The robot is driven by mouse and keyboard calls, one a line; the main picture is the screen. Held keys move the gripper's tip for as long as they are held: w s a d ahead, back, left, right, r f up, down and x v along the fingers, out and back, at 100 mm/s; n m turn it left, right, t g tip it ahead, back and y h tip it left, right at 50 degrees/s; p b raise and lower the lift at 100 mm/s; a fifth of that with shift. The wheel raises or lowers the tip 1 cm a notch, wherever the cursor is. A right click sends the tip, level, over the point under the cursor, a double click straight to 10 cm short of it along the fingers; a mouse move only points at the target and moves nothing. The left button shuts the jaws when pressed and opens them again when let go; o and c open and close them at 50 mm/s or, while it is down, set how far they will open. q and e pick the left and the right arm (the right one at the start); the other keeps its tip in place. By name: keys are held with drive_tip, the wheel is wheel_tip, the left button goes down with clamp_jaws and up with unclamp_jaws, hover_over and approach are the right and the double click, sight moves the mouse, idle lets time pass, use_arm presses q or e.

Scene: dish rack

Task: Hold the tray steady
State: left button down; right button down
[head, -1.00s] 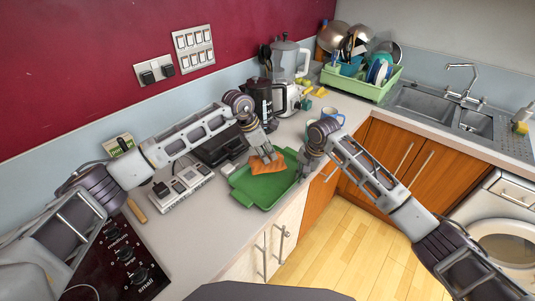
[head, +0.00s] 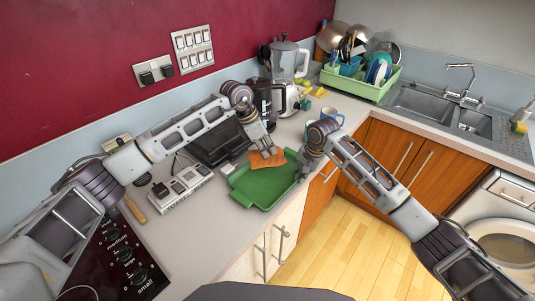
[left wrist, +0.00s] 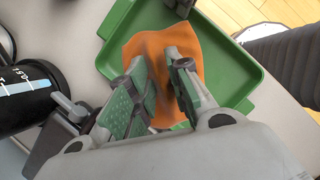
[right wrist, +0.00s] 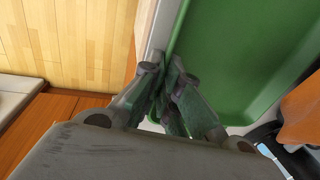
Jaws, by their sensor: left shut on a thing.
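The green tray (head: 264,192) lies on the counter near its front edge. An orange cloth (head: 262,162) is over the far part of the tray; it also shows in the left wrist view (left wrist: 205,60). My left gripper (head: 267,153) is shut on the cloth from above, with a bunched part between its fingers. My right gripper (head: 302,175) is at the tray's right rim. In the right wrist view (right wrist: 166,72) its fingers are closed together on the rim of the tray (right wrist: 225,60). The fingers hide the gripped part of the rim.
Behind the tray stand a dark kettle (head: 262,98), a blender (head: 285,75) and mugs (head: 331,117). A white device (head: 181,189) and the hob (head: 118,258) are to the left. A green dish rack (head: 360,87) stands farther back by the sink (head: 430,105).

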drive_tip(key=c, duration=1.6)
unclamp_jaws()
drive_tip(key=shift+o, duration=0.2)
drive_tip(key=shift+r, duration=0.1)
wheel_tip(320, 180, up, 12)
drive_tip(key=s+d, duration=0.1)
drive_tip(key=d, duration=0.1)
drive_tip(key=shift+s+f, duration=0.2)
drive_tip(key=shift+s+f, duration=0.1)
